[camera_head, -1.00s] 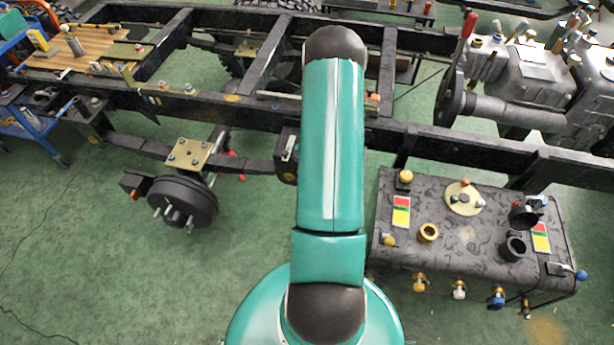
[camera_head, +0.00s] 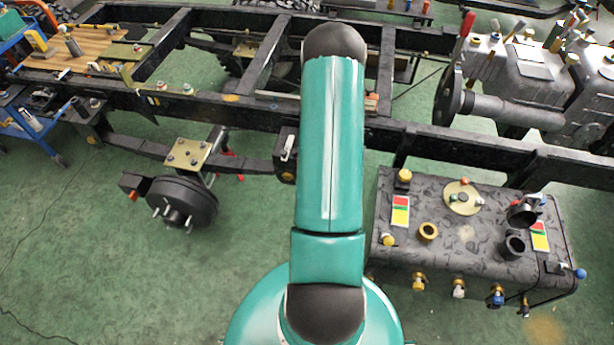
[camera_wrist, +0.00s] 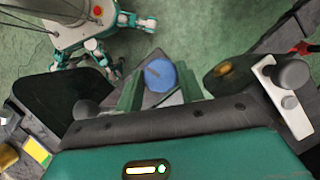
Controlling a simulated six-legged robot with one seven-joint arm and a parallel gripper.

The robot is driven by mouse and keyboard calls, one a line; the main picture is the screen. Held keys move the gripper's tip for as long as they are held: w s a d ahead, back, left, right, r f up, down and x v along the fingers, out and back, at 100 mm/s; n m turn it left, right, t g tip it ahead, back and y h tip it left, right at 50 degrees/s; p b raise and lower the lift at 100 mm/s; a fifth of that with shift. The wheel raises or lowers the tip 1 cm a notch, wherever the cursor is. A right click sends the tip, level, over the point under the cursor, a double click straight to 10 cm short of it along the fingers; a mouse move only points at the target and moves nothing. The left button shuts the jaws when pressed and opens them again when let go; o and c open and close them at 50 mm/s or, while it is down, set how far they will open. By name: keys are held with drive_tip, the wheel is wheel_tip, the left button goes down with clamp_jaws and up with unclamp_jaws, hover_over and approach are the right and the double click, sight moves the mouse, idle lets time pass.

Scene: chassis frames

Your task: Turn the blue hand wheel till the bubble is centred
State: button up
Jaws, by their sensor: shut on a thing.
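The blue hand wheel (camera_wrist: 160,75) shows in the wrist view as a blue disc with a dark bar-shaped mark on its face. My gripper (camera_wrist: 158,88) has its green fingers on either side of the wheel, shut on it. In the head view my teal arm reaches forward over the chassis frame, and the wheel and my gripper are hidden. I cannot make out a bubble for certain. A dark window (camera_wrist: 146,170) with a pale-yellow bar and a green dot is at the bottom of the wrist view, on a teal housing.
The black chassis frame (camera_head: 470,148) crosses the head view. A dark tank (camera_head: 465,240) with caps and valves stands at right, a gearbox (camera_head: 515,75) behind it. A brake drum (camera_head: 182,200) is at left. Green floor (camera_head: 80,260) is clear at front left.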

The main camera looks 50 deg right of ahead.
drive_tip(key=o, duration=1)
drive_tip(key=v, duration=1.3)
drive_tip(key=shift+d+r, duration=0.15)
drive_tip(key=shift+r, duration=0.25)
